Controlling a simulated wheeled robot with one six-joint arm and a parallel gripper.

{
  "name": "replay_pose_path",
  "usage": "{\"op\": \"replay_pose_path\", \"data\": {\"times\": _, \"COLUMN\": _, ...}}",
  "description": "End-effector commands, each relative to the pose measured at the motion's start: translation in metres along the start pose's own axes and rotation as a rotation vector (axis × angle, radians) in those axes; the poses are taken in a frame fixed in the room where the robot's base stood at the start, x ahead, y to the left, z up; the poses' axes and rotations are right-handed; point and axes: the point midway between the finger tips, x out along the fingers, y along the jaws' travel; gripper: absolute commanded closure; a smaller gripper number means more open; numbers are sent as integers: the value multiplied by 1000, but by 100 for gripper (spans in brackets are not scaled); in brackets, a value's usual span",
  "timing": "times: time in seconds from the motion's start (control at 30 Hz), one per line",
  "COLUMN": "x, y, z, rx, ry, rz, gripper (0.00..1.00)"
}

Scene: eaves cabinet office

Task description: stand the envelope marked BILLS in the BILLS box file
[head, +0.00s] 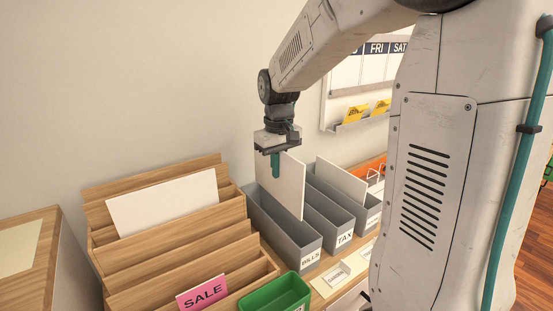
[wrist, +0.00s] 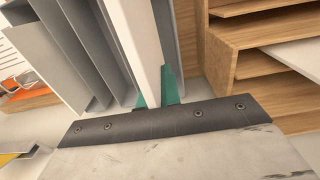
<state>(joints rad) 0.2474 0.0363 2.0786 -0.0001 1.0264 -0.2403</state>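A plain white envelope (head: 290,192) stands upright in my gripper (head: 276,164); no marking on it is readable. In the wrist view the teal fingers (wrist: 157,92) are on both sides of the envelope (wrist: 139,35), shut on it. The grey BILLS box file (head: 308,252) is the leftmost of the row. The envelope is lined up with its open top, and its lower edge appears to be between the walls. I cannot tell whether it touches the bottom. In the wrist view grey box walls (wrist: 187,40) show on both sides of the envelope.
The TAX box file (head: 342,238) and another grey box stand to the right, with a white envelope (head: 341,181) among them. A wooden stepped rack (head: 180,250) at left holds another white envelope (head: 165,203) and a pink SALE card (head: 202,294). A green tray (head: 277,296) is in front.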

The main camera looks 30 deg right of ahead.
Motion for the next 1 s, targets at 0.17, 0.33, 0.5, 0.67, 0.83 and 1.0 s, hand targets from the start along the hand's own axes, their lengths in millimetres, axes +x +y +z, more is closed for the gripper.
{"op": "replay_pose_path", "data": {"times": 0.17, "x": 19, "y": -1, "z": 0, "rx": -2, "ry": -3, "rz": -1, "gripper": 100}}
{"op": "replay_pose_path", "data": {"times": 0.33, "x": 36, "y": -3, "z": 0, "rx": -4, "ry": -3, "rz": -1, "gripper": 100}}
{"op": "replay_pose_path", "data": {"times": 0.5, "x": 53, "y": -2, "z": 0, "rx": -4, "ry": -2, "rz": -1, "gripper": 100}}
{"op": "replay_pose_path", "data": {"times": 0.67, "x": 69, "y": -2, "z": 0, "rx": -4, "ry": -3, "rz": -1, "gripper": 100}}
{"op": "replay_pose_path", "data": {"times": 0.83, "x": 86, "y": -2, "z": 0, "rx": -4, "ry": -3, "rz": -1, "gripper": 100}}
{"op": "replay_pose_path", "data": {"times": 1.0, "x": 103, "y": -2, "z": 0, "rx": -4, "ry": -2, "rz": -1, "gripper": 100}}
